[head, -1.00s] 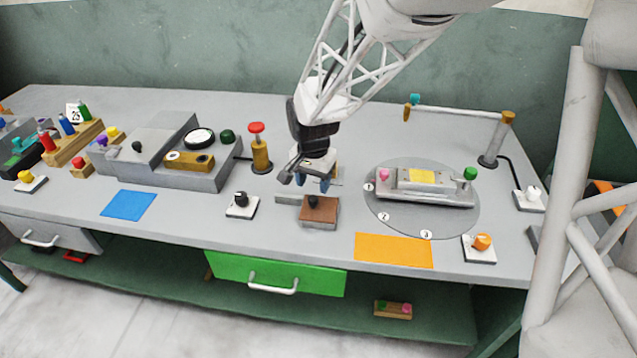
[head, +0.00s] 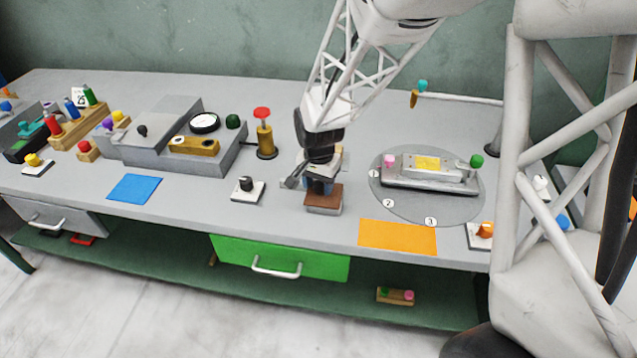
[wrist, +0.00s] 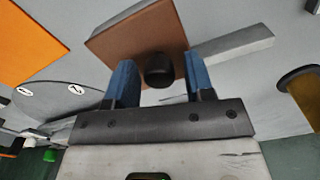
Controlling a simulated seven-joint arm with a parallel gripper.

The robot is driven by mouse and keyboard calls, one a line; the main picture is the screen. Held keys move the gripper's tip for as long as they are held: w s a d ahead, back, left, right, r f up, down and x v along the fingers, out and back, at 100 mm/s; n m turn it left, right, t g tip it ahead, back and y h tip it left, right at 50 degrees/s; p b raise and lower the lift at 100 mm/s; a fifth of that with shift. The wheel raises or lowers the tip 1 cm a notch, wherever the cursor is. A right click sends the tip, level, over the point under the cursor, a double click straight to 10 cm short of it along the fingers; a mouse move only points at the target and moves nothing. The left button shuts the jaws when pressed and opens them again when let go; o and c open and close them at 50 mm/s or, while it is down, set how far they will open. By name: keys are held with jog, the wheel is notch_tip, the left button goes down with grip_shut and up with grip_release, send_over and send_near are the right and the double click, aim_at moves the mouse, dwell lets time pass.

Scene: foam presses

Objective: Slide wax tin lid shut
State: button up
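The wax tin shows in the head view as a low grey body (head: 323,210) under a flat brown lid (head: 325,197). In the wrist view the lid (wrist: 125,42) fills the top middle, and a round black knob (wrist: 159,70) stands on it. My gripper (head: 318,186) is down over the back part of the lid. Its two blue fingers are apart in the wrist view (wrist: 160,75), one on each side of the knob, with a visible gap on both sides. The tin's opening is hidden, and the head view does not show the knob.
A grey bar (wrist: 232,46) runs beside the lid. A white block with a black knob (head: 247,189) stands to the left, and a red-topped post (head: 264,135) behind it. A grey turntable (head: 400,207) with a fixture and an orange mat (head: 398,237) lie to the right.

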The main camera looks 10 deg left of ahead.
grip_shut()
jog(key=shift+d, duration=0.5)
jog(key=shift+o, duration=0.9)
grip_release()
jog(key=shift+r, duration=0.15)
jog(key=shift+r, duration=3.8)
